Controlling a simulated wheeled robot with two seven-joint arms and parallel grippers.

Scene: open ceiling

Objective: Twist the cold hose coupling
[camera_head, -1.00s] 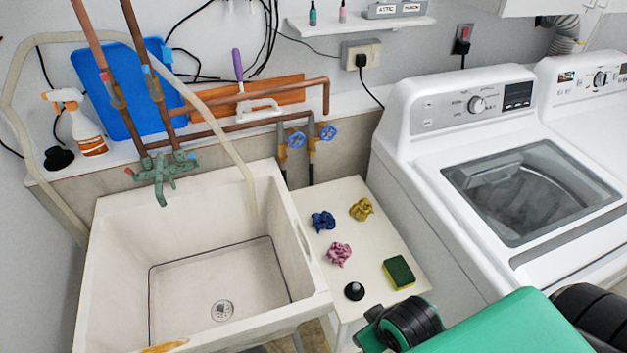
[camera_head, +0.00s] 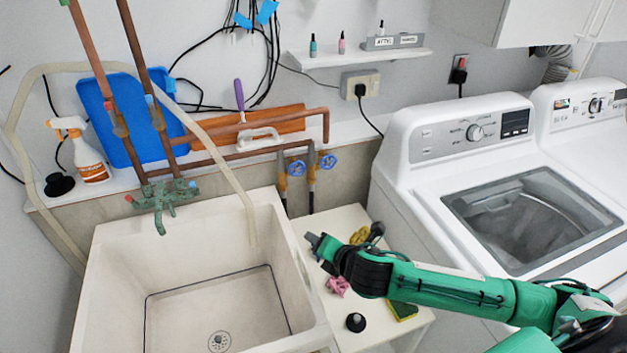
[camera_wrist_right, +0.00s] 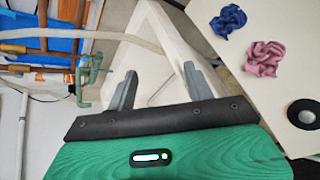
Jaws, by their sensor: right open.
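Two valves with blue handles stand on the copper pipes behind the sink's right side: a left one (camera_head: 297,168) and a right one (camera_head: 328,161). Below each is a brass-coloured fitting with a dark hose, the left fitting (camera_head: 282,184) and the right fitting (camera_head: 311,178). I cannot tell which is the cold one. My right gripper (camera_head: 316,243) is in front of and below the valves, over the white side table, touching neither. In the right wrist view its two fingers (camera_wrist_right: 158,88) are apart with nothing gripped. My left gripper is out of view.
The utility sink (camera_head: 110,260) with a green faucet (camera_head: 160,196) is at left. A beige hose (camera_head: 225,165) arches over it. The washer (camera_head: 400,195) stands close at right.

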